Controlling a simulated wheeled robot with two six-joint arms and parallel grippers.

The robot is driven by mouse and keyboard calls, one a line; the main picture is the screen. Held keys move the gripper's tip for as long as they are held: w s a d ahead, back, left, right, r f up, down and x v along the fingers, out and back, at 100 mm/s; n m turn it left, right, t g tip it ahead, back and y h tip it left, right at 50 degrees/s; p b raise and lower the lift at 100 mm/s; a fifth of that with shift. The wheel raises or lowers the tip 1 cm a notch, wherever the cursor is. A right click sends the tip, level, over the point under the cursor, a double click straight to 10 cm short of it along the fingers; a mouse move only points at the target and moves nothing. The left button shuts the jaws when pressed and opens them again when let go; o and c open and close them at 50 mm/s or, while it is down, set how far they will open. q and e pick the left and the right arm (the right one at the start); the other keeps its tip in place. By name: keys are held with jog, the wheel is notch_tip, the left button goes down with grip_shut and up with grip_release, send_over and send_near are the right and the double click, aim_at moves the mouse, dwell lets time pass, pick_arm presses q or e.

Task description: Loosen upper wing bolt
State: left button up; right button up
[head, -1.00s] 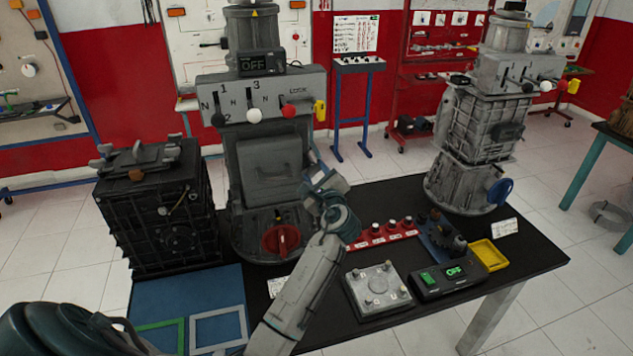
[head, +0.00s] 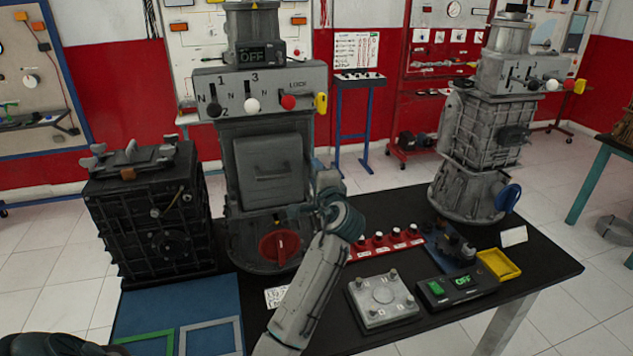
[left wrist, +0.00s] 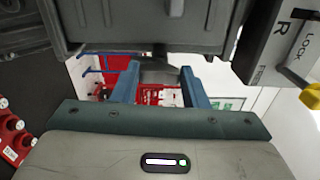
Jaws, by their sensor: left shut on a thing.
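The grey engine trainer (head: 222,150) stands at the back of the table, with a square cover (head: 269,172) on its front. My left gripper (head: 325,188) is at the right side of this trainer, below the lever panel. In the left wrist view its two blue fingers (left wrist: 160,68) are shut on a dark grey rounded piece, which I take to be the upper wing bolt (left wrist: 160,75). The bolt's shape is mostly hidden by the fingers, and in the head view the gripper covers it.
A black ribbed box (head: 150,225) with wing-shaped clamps stands left of the trainer. Right of my arm are a grey plate (head: 383,300), a red switch strip (head: 385,243) and a yellow tray (head: 498,264). A second trainer (head: 487,130) stands farther right.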

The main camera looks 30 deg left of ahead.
pick_arm(q)
jog(key=shift+f+n, duration=0.1)
jog(key=shift+n, duration=0.3)
jog(key=o, duration=1)
jog(key=shift+b+v, duration=1.95)
jog(key=shift+v, duration=3.5)
